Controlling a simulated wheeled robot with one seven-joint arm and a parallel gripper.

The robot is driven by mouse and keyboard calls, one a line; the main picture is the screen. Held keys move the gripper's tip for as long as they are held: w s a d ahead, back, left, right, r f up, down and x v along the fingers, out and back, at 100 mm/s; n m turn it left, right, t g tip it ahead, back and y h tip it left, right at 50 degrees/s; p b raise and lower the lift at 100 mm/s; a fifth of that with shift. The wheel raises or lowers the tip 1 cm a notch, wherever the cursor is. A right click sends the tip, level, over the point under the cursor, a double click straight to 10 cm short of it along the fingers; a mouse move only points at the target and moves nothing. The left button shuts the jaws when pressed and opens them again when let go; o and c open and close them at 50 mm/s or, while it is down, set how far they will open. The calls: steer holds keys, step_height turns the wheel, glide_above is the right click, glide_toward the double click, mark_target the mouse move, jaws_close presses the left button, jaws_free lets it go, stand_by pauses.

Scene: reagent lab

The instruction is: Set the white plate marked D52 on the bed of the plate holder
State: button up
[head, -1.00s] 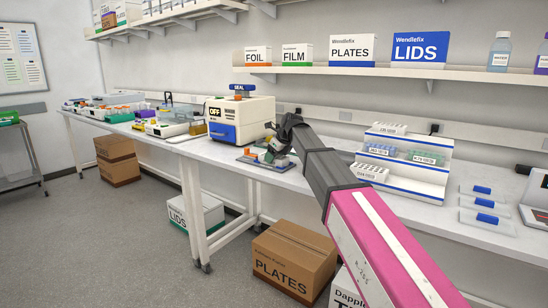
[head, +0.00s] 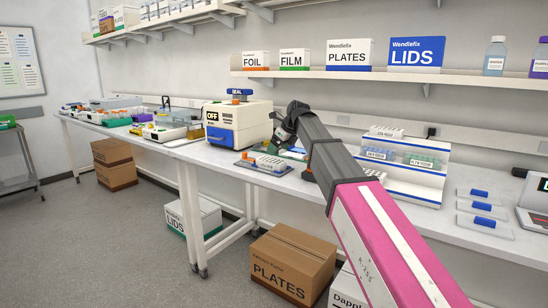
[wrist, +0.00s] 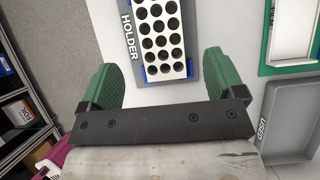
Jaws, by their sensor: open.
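A white plate (wrist: 160,35) with rows of dark wells lies on the plate holder (wrist: 128,37), which is labelled HOLDER, between its blue corner pieces. In the head view the white plate (head: 268,163) sits flat on the holder on the bench, in front of the sealer. I cannot read D52 on it. My gripper (wrist: 160,80) is open and empty, its green fingers apart on either side of the plate's near end and clear of it. In the head view my gripper (head: 287,143) is above and right of the plate, its fingertips mostly hidden.
The sealer (head: 238,122) marked OFF stands behind. A stepped rack (head: 418,184) with more plates is to the right. A grey tray marked USED (wrist: 262,132) and a green-framed tray (wrist: 266,45) lie right of the holder in the wrist view. Bench racks stand at far left.

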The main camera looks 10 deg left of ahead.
steer(key=v, duration=0.4)
steer(key=shift+d+r, duration=0.15)
steer(key=shift+r, duration=0.15)
steer(key=shift+s, duration=0.1)
